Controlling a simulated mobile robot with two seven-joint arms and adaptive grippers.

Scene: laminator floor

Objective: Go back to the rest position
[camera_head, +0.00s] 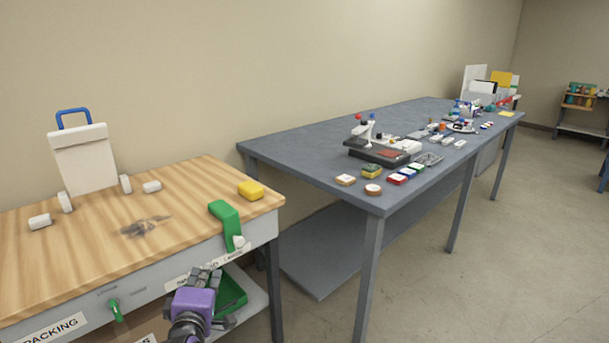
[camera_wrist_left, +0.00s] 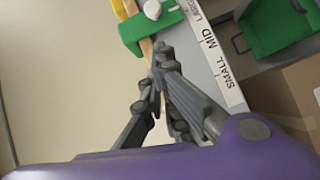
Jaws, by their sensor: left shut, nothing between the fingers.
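My left gripper (camera_head: 209,277) has a purple body and grey fingers. In the head view it is in front of the wooden packing table's (camera_head: 80,245) right front edge, below a green bracket (camera_head: 227,222). In the left wrist view the gripper (camera_wrist_left: 158,78) is shut with nothing between its fingertips. Its tips appear close to the green bracket (camera_wrist_left: 130,32); I cannot tell whether they touch. My right gripper is not in view.
A green bin (camera_head: 231,294) sits under the table edge beside my left gripper. A yellow block (camera_head: 251,190) and several white pieces lie on the wooden top. A grey bench (camera_head: 300,147) with many small items stands to the right. Open floor (camera_head: 540,230) lies beyond it.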

